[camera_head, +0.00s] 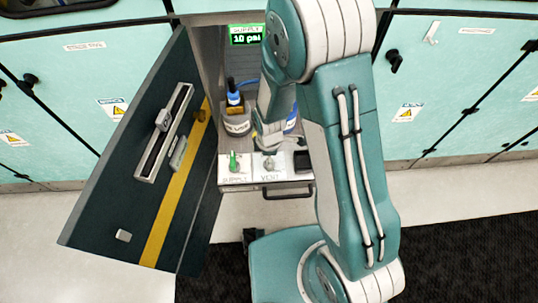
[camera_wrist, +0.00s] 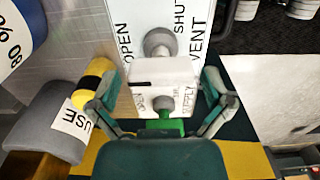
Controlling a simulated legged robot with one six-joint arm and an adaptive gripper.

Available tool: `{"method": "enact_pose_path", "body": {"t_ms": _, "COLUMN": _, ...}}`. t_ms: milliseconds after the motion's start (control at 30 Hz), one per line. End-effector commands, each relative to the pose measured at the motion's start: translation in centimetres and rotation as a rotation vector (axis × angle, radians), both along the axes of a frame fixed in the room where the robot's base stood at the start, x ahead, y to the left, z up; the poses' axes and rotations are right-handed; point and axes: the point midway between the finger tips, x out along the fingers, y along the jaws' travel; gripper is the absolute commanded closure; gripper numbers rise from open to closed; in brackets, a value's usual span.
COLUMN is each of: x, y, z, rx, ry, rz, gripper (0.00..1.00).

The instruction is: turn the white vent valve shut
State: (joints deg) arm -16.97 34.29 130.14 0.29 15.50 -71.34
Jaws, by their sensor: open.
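In the head view, the pale vent valve knob (camera_head: 268,164) stands on a white panel above the VENT label, right of the green supply valve (camera_head: 233,160). My gripper (camera_head: 266,138) is just above the vent knob, partly hidden by my arm. In the wrist view, my gripper (camera_wrist: 162,95) is open and empty, with its fingers spread on either side of the panel. The vent knob (camera_wrist: 158,43) shows beyond the fingers, between OPEN and SHUT markings. The green supply handle (camera_wrist: 165,126) shows nearer, partly hidden by my gripper. I cannot tell the vent knob's exact turn.
A dark cabinet door (camera_head: 140,170) with a yellow stripe stands open at left. A blue-topped bottle (camera_head: 235,98) is inside the cabinet, left of my gripper. A green display (camera_head: 247,35) reads 10 psi. A drawer handle (camera_head: 288,192) is below the panel.

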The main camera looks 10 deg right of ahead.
Motion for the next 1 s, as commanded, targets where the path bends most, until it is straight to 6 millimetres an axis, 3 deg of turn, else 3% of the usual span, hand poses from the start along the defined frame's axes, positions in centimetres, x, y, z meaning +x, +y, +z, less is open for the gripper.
{"method": "enact_pose_path", "body": {"t_ms": 33, "x": 0.01, "y": 0.01, "z": 0.01, "rx": 0.000, "ry": 0.000, "rz": 0.000, "gripper": 0.00}}
{"method": "enact_pose_path", "body": {"t_ms": 67, "x": 0.01, "y": 0.02, "z": 0.02, "rx": 0.000, "ry": 0.000, "rz": 0.000, "gripper": 0.09}}
{"method": "enact_pose_path", "body": {"t_ms": 100, "x": 0.01, "y": 0.02, "z": 0.02, "rx": 0.000, "ry": 0.000, "rz": 0.000, "gripper": 0.27}}
{"method": "enact_pose_path", "body": {"t_ms": 200, "x": 0.02, "y": 0.03, "z": 0.01, "rx": 0.000, "ry": 0.000, "rz": 0.000, "gripper": 0.68}}
{"method": "enact_pose_path", "body": {"t_ms": 667, "x": 0.04, "y": 0.04, "z": -0.03, "rx": -0.001, "ry": 0.000, "rz": -0.053, "gripper": 0.68}}
{"method": "enact_pose_path", "body": {"t_ms": 1000, "x": 0.01, "y": 0.01, "z": -0.04, "rx": -0.002, "ry": 0.001, "rz": -0.294, "gripper": 0.68}}
